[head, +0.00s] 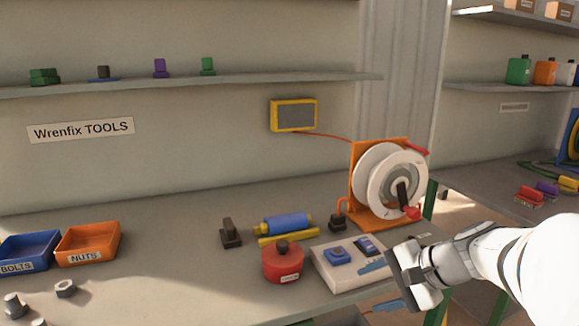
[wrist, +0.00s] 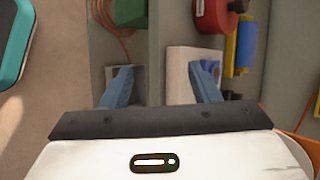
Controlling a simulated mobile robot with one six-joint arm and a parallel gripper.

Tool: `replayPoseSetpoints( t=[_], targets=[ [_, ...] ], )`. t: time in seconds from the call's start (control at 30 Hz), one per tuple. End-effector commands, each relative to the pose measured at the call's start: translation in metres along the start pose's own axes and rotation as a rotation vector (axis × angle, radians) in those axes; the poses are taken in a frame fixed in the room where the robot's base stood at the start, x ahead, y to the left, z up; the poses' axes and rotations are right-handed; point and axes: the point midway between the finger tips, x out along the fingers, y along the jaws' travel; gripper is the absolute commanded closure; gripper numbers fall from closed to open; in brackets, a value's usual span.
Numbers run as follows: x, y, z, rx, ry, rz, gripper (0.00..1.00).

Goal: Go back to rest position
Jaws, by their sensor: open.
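My gripper (head: 378,287) is at the right front of the workbench, with its blue fingers spread apart and nothing seen between them. In the wrist view, the open fingers (wrist: 162,82) straddle the bench's front edge. The white block base (head: 340,279) with blue pieces (head: 336,255) on top lies on the bench just left of my gripper. One finger overlaps this base in both views, and whether they touch cannot be told. Part of the base also shows in the wrist view (wrist: 180,62).
A red round pot (head: 283,264), a blue roller (head: 287,224) and a cable reel (head: 385,180) stand near the base. Blue (head: 28,252) and orange (head: 88,244) bins sit at the left, near loose nuts and bolts. The middle-left bench is clear.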

Motion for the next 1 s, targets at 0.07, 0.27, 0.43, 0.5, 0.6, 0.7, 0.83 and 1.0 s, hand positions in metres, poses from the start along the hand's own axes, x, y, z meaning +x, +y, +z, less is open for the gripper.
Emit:
replayPoseSetpoints(
  t=[0.07, 0.27, 0.43, 0.5, 0.6, 0.7, 0.83, 1.0],
  targets=[
    [-0.019, -0.006, 0.041, -0.162, -0.003, 0.146, 0.44],
    [-0.057, 0.014, 0.093, -0.585, 0.027, 0.469, 0.44],
    [-0.086, 0.020, 0.108, -0.869, 0.063, 0.639, 0.44],
    [-0.093, 0.021, 0.109, -0.943, 0.074, 0.678, 0.44],
    [-0.096, 0.022, 0.111, -0.997, 0.084, 0.708, 0.44],
    [-0.096, 0.023, 0.110, -1.013, 0.087, 0.717, 0.44],
    [-0.096, 0.024, 0.109, -1.010, 0.087, 0.716, 0.44],
    [-0.096, 0.024, 0.109, -1.009, 0.087, 0.716, 0.44]
  ],
)
